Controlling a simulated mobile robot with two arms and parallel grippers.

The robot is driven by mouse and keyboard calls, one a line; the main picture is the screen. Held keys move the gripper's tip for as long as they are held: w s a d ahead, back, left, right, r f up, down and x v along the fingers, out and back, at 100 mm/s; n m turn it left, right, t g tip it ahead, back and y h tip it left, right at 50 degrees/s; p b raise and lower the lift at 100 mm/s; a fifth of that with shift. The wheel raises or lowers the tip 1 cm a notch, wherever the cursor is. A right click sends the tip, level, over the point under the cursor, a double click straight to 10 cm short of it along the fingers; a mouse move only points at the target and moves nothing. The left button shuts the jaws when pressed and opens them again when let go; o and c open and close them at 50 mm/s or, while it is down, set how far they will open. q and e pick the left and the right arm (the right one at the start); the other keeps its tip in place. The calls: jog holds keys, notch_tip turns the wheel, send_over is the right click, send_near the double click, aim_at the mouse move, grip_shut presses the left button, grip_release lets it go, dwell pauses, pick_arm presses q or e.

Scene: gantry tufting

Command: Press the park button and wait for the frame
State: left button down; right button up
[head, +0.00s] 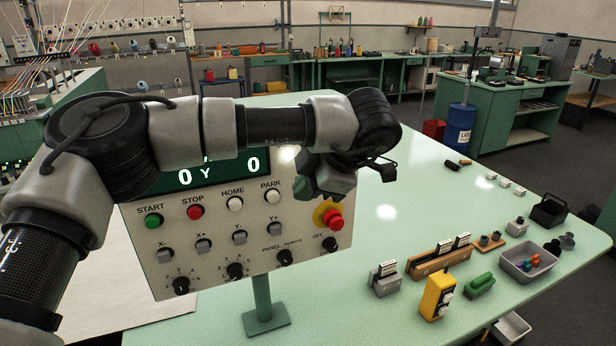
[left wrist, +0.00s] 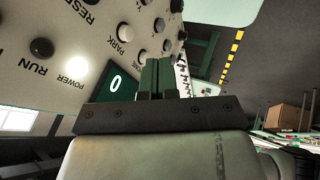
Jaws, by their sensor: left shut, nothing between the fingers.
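The control panel (head: 215,270) stands on a green post, with START, STOP, HOME and PARK buttons in a row. The white park button (head: 272,197) sits below its PARK label and looks unobstructed. In the left wrist view the panel appears turned, with the park button (left wrist: 125,32) beside its label. My left gripper (head: 303,188) is shut and empty, in front of the panel's upper right, right of the park button. Its closed fingers (left wrist: 157,72) show in the wrist view; I cannot tell any contact. The display (head: 215,172) is partly hidden by my arm. My right gripper is not in view.
A red emergency stop (head: 335,222) on a yellow base lies right of the park button. The green table (head: 400,205) holds a yellow device (head: 437,297), a grey bin (head: 530,262) and small parts at right. Yarn-threaded machinery (head: 30,92) stands at far left.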

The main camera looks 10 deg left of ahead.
aim_at(273, 197)
pick_arm(q)
jog(key=w+a+f+p, duration=0.2)
jog(key=a+f, duration=0.1)
jog(key=w+a+f+p, duration=0.1)
jog(key=a+f+p, duration=0.1)
jog(key=shift+w+a, duration=0.25)
jog(key=shift+w, duration=0.05)
jog(key=shift+w+a+f, duration=0.1)
jog(key=shift+w+a, duration=0.1)
jog(key=shift+w, duration=0.25)
